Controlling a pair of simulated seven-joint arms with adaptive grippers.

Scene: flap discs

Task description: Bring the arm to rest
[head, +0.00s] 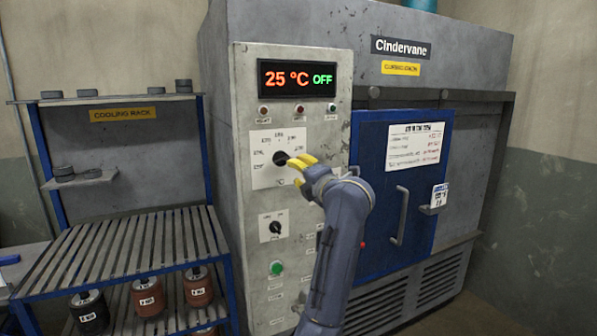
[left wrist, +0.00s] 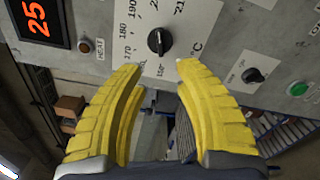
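My left gripper (head: 300,163) is in front of the oven's grey control panel (head: 335,120), close to the upper temperature dial (head: 281,158). In the left wrist view its yellow fingers (left wrist: 162,70) are apart with nothing between them. The black dial knob (left wrist: 159,42) shows just beyond the fingertips and appears clear of them. The forearm, mine, rises from the bottom of the head view and hides part of the panel and the blue door. The display (head: 297,78) reads 25 °C OFF. My right gripper is not in view.
The blue oven door (head: 375,230) is shut, with a handle (head: 400,215). A lower dial (head: 275,228) and a green button (head: 276,268) are on the panel. A cooling rack (head: 130,250) stands left, with flap-disc stacks (head: 147,297) below. The floor at lower right is clear.

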